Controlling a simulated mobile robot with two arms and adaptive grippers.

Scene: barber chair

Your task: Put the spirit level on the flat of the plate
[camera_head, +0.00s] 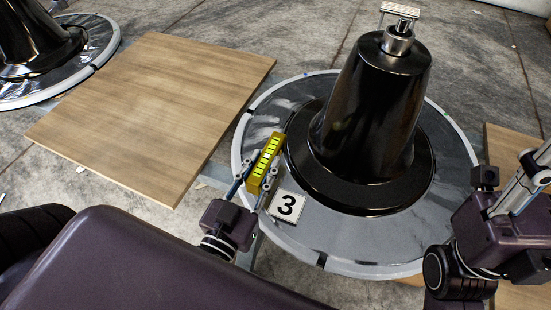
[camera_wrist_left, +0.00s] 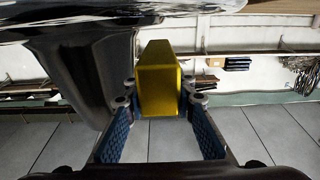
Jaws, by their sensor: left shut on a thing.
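The spirit level (camera_head: 265,160) is a yellow bar with bright green marks along one face. My left gripper (camera_head: 256,180) is shut on it, with the fingers on its near part. In the left wrist view the level's yellow end (camera_wrist_left: 160,85) shows between my two blue fingers (camera_wrist_left: 158,125). The plate (camera_head: 437,208) is the round grey base with a pale rim, around a black pedestal. In the head view the level is over the plate's left part, beside the pedestal's foot. I cannot tell whether it touches the plate. My right gripper's fingers do not show.
The glossy black pedestal (camera_head: 372,110) rises from the plate's middle. A white card marked 3 (camera_head: 287,205) is right of my left gripper. A wooden board (camera_head: 150,110) lies on the floor at left. My right arm (camera_head: 490,235) is at the right edge.

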